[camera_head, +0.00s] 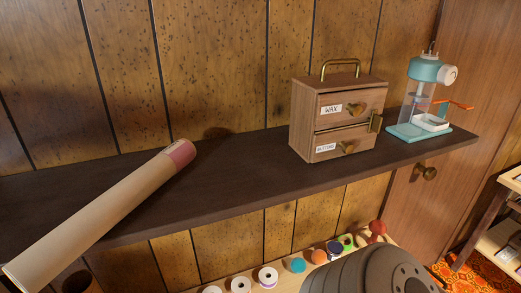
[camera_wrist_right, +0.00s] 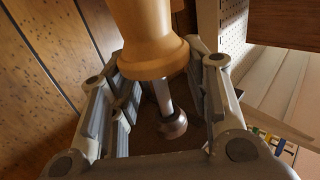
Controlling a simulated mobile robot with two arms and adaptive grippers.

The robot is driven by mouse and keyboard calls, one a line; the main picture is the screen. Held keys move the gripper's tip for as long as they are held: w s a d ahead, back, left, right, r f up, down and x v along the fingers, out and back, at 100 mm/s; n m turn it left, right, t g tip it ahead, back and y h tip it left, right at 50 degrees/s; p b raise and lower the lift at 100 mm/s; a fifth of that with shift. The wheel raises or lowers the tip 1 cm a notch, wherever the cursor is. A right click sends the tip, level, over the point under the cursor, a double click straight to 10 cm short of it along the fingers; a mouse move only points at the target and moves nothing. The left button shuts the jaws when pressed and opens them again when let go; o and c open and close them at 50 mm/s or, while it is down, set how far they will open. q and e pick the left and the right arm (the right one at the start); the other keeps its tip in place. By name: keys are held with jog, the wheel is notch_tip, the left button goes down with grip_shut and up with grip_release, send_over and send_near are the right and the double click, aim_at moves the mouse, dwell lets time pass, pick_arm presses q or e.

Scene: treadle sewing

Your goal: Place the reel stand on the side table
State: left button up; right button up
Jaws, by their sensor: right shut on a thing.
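In the right wrist view, my right gripper (camera_wrist_right: 165,85) has its fingers on both sides of a turned wooden piece (camera_wrist_right: 150,40) with a metal rod and a dark round knob (camera_wrist_right: 173,124). It is shut on this piece; I cannot tell for certain that it is the reel stand. In the head view only a grey part of my arm shows at the bottom right, and the gripper is hidden. A wooden table (camera_head: 484,228) with papers or books stands at the right edge; I cannot tell if it is the side table. My left gripper is not in view.
A dark wall shelf (camera_head: 235,185) holds a long cardboard tube (camera_head: 100,215), a wooden drawer box (camera_head: 335,115) and a teal device (camera_head: 425,90). Below it, a pale ledge (camera_head: 325,271) carries several coloured spools and a red knobbed object (camera_head: 376,229). A patterned rug (camera_head: 470,268) lies at the right.

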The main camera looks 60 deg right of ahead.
jog(key=shift+w+d+r, duration=0.1)
jog(key=shift+w+r, duration=0.1)
jog(key=shift+f+b, duration=0.2)
jog(key=shift+b, duration=0.15)
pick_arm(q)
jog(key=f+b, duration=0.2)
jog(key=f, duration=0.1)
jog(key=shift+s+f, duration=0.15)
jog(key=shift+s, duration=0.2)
pick_arm(e)
jog(key=w+d+f, duration=0.4)
jog(key=w+f, duration=0.8)
jog(key=w, duration=0.1)
jog(key=shift+f, duration=0.25)
